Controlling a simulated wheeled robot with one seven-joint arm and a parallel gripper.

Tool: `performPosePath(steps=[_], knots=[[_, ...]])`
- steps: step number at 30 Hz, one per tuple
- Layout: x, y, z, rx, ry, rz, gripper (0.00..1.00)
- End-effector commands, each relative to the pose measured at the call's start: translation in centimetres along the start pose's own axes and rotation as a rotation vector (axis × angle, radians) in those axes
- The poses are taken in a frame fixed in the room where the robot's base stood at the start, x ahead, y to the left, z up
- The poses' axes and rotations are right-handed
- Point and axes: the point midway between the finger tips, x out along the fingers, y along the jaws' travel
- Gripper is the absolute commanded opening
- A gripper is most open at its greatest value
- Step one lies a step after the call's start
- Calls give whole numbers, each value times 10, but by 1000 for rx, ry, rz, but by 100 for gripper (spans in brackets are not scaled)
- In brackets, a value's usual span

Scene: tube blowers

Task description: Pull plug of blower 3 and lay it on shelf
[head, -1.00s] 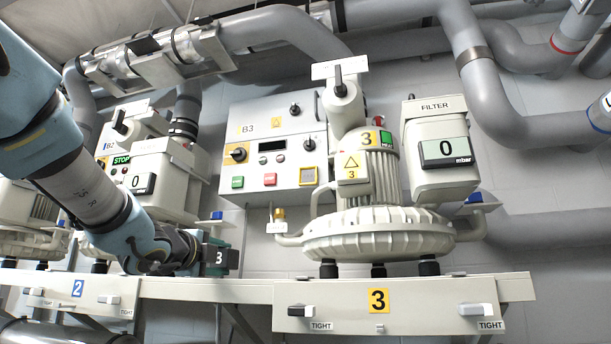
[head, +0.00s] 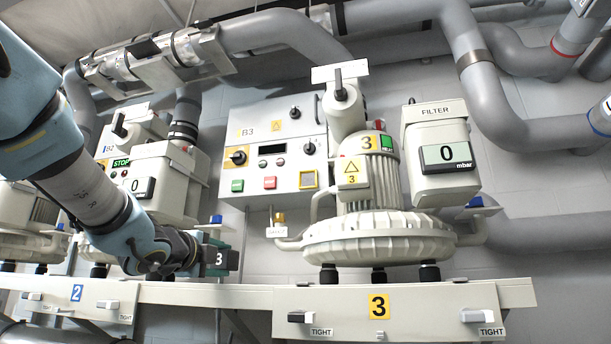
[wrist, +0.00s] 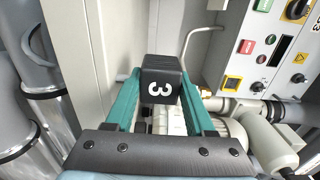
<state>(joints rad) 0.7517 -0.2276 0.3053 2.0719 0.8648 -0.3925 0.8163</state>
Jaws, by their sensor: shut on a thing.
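My gripper (wrist: 160,95) has green fingers shut on a dark plug (wrist: 160,82) marked with a white 3. In the head view the plug (head: 219,258) shows as a small dark block at the end of my arm, left of blower 3 (head: 378,235) and just above the shelf (head: 205,293). The gripper hides part of the plug. Whether it touches the shelf cannot be told. Control box B3 (head: 262,150) hangs behind the blower.
Blower 2 (head: 150,185) stands behind my arm at left. The filter housing (head: 440,150) is at right of blower 3. Grey pipes (wrist: 40,90) stand at left in the wrist view.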

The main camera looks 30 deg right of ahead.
Motion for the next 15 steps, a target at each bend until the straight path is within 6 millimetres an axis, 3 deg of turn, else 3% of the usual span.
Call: performPosePath(steps=[15], knots=[[0, -22, 0, 0, 0, -2, 0]])
